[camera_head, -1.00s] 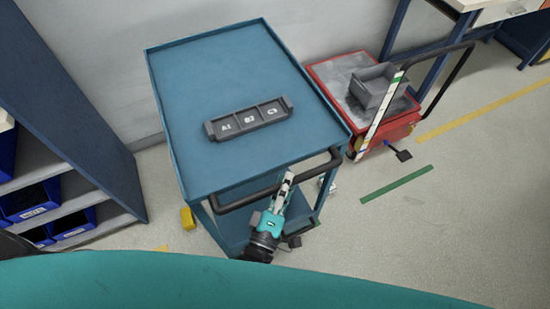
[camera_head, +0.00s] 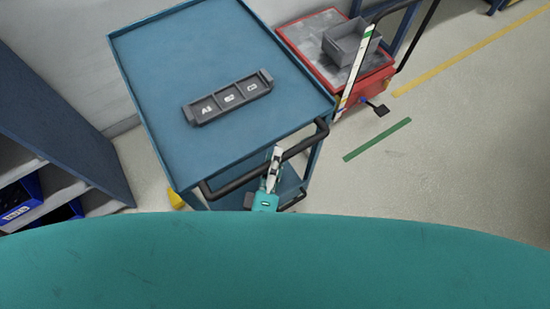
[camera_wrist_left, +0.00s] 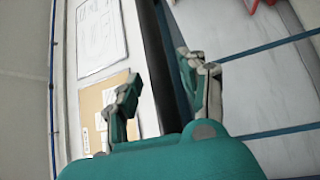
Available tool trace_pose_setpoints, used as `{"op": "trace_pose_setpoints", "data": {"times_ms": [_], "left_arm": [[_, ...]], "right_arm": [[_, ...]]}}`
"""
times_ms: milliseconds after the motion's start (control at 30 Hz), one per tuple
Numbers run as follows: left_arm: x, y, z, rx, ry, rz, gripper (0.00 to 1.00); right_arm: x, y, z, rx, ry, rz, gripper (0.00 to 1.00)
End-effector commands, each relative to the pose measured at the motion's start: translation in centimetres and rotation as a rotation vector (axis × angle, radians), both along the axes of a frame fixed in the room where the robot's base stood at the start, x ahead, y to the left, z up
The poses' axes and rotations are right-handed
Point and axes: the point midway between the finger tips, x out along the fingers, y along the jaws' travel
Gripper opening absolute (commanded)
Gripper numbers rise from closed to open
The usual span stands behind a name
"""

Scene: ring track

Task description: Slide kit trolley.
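The kit trolley (camera_head: 180,68) is a blue cart with a flat rimmed top. A grey kit tray (camera_head: 190,115) with three labelled compartments lies on it. A black bar handle (camera_head: 232,186) runs along its near side. My left gripper (camera_head: 272,165), teal with pale fingers, is at the middle of this handle, overlapping it. In the left wrist view its two fingers (camera_wrist_left: 163,88) stand apart, with a dark bar (camera_wrist_left: 153,50) between them, nearer the right finger. I see no firm grip on the bar. My right gripper is out of view.
A red platform cart (camera_head: 357,91) carrying a grey bin (camera_head: 350,45) stands right of the trolley. A dark blue shelf (camera_head: 65,135) with blue bins is at the left, a wall behind. Floor at the right, with a green strip (camera_head: 377,139) and a yellow line (camera_head: 465,50), is open.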

Motion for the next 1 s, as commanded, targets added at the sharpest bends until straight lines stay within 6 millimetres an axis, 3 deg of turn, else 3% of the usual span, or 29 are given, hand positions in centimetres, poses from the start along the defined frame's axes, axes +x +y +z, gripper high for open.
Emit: {"op": "trace_pose_setpoints", "data": {"times_ms": [367,800,1000], "left_arm": [[-1.0,0.2,-0.4,0.005,0.006,-0.003,0.44],[-9.4,1.9,-1.6,0.004,0.006,-0.003,0.44],[-11.4,2.3,-1.8,0.002,0.003,-0.001,0.44]], "right_arm": [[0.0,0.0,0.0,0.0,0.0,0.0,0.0],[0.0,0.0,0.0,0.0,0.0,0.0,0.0],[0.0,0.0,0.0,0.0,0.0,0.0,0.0]]}}
